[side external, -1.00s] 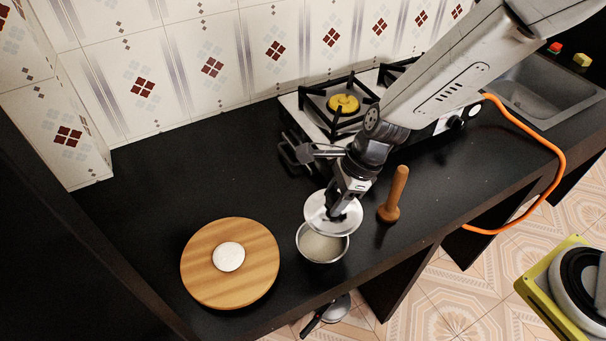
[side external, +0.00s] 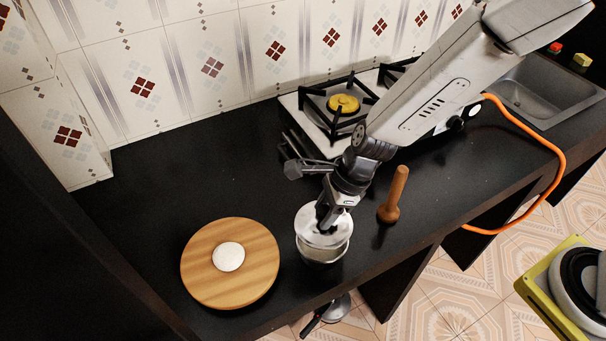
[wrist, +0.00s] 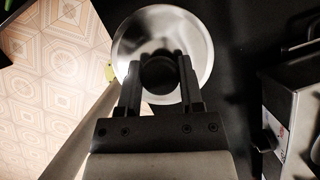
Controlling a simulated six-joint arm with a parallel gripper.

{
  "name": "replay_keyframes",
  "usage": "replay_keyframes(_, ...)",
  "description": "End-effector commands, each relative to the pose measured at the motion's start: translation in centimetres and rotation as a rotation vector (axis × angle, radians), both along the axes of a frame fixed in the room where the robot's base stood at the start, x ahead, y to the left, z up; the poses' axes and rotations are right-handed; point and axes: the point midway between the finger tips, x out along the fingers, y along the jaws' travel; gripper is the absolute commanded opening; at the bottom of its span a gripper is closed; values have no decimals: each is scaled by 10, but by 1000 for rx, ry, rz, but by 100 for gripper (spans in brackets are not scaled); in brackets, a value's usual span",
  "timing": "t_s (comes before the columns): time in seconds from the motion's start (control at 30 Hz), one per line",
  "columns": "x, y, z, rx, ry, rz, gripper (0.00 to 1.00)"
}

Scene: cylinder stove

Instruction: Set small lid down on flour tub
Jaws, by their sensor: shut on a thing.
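The small lid (side external: 312,238) is a shiny round metal disc with a dark knob. My gripper (side external: 326,228) is shut on its knob. In the wrist view the lid (wrist: 134,38) fills the upper middle, with the knob (wrist: 158,74) between the fingertips of my gripper (wrist: 160,80). The flour tub (side external: 325,259) is a metal bowl directly under the lid, near the counter's front edge. The lid covers most of the tub's opening, and a strip of the pale flour shows at the front. I cannot tell if the lid touches the rim.
A round wooden board (side external: 203,277) with a white dough disc (side external: 228,257) lies to the left. A wooden pestle (side external: 393,197) stands close to the right of the tub. The gas stove (side external: 322,131) is behind. The black counter (side external: 190,175) is clear at back left.

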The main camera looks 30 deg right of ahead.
Motion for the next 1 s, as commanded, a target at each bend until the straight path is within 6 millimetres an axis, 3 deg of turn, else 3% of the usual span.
replay_keyframes(1.0,0,0,-48,-1,1,-1,0)
